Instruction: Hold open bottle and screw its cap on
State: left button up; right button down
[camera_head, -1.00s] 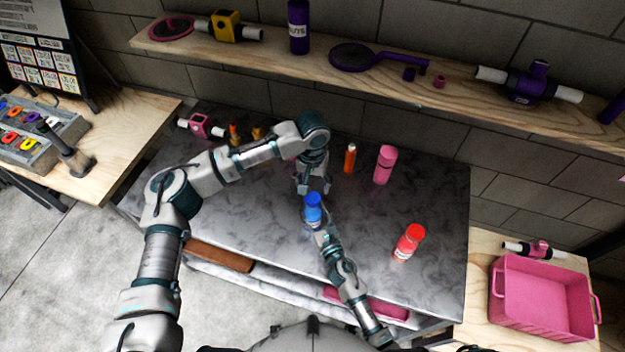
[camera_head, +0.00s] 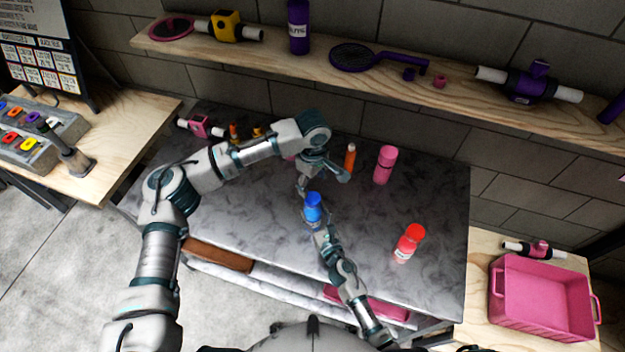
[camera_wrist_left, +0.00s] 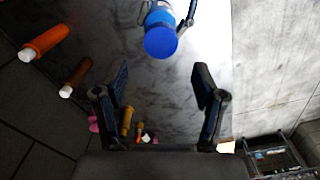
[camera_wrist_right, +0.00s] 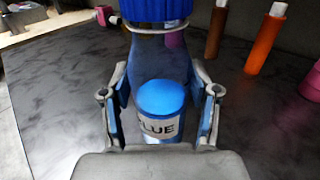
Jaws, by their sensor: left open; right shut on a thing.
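The bottle (camera_head: 312,216) has clear walls, blue contents and a label reading "LUE" in the right wrist view (camera_wrist_right: 158,126). It stands roughly upright over the table's middle. A ribbed blue cap (camera_head: 313,198) sits at its neck; whether it is fully tight I cannot tell. My right gripper (camera_head: 318,231) is shut on the bottle's body, one finger on each side. My left gripper (camera_head: 323,182) is open and empty, just above and behind the cap. In the left wrist view the cap (camera_wrist_left: 160,42) lies beyond the spread fingers, apart from them.
On the grey table (camera_head: 250,215) stand an orange bottle (camera_head: 350,157), a pink bottle (camera_head: 385,165) and a red-capped bottle (camera_head: 408,243). A wooden shelf (camera_head: 300,50) with filter parts runs behind. A pink crate (camera_head: 540,300) is at the right. The table's right side is mostly clear.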

aim_at(313, 197)
pick_arm(q)
jog(key=shift+f, duration=4)
